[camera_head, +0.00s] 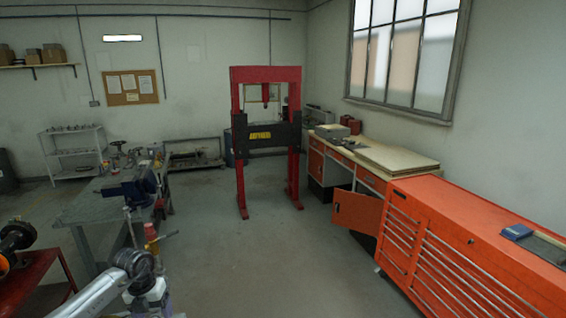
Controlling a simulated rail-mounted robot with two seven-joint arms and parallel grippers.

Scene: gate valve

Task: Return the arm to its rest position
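One of my arms, pale grey with dark joints, reaches in from the bottom left and bends at a rounded joint near the lower edge. It stands in front of the metal workbench (85,207). I cannot make out gripper fingers on it. My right arm and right gripper do not show. A small red and yellow fitting (151,234) stands upright just behind the bent joint. I cannot tell if the arm touches it, or whether it is part of a valve.
A blue vise (143,186) sits on the workbench. A red cart (35,272) with a dark round part is at far left. A red press (266,74) stands at the back. An orange tool cabinet (470,240) lines the right, near an open orange door (356,212). The middle floor is clear.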

